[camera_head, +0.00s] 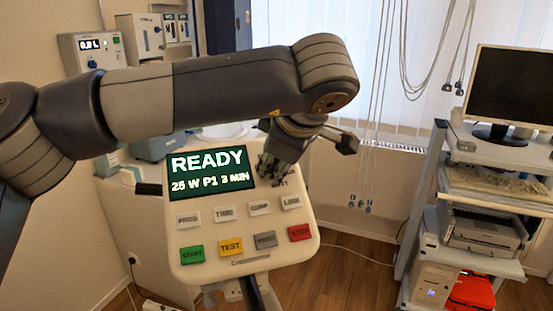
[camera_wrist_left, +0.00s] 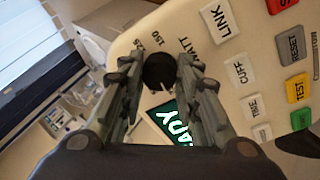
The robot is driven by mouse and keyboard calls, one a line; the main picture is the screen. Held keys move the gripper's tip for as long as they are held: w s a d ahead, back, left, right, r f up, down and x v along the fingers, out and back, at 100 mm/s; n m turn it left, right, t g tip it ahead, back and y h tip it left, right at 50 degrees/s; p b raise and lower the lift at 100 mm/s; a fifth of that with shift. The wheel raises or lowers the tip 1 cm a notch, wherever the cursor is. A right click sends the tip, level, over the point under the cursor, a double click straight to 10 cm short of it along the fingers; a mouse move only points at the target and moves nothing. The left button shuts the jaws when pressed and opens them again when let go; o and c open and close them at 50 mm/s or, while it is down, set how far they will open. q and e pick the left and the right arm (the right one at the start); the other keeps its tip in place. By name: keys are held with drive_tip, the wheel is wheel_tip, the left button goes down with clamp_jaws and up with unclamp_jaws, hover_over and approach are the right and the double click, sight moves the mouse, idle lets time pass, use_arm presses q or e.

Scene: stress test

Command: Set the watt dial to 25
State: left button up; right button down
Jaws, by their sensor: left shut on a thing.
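The control panel (camera_head: 245,222) faces me, with a dark display (camera_head: 212,172) reading "READY" and "25 W P1 3 MIN". My left gripper (camera_head: 273,172) reaches down to the panel's upper right, just right of the display, and covers the dial in the head view. In the left wrist view the round black watt dial (camera_wrist_left: 159,71) sits between the two fingers of my left gripper (camera_wrist_left: 157,66), which is shut on it. Printed marks "150" and "WATT" show beside the dial. The dial's pointer cannot be made out clearly. My right gripper is not in view.
Below the display are grey buttons (camera_head: 224,214), a green START button (camera_head: 192,255), a yellow TEST button (camera_head: 231,247) and a red STOP button (camera_head: 299,232). A cart with a monitor (camera_head: 513,95) stands at the right. Cables (camera_head: 385,60) hang by the window.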

use_arm(q)
drive_tip(key=o, duration=1.1)
drive_tip(key=shift+r, duration=0.1)
drive_tip(key=shift+c, duration=0.2)
drive_tip(key=v, duration=1.2)
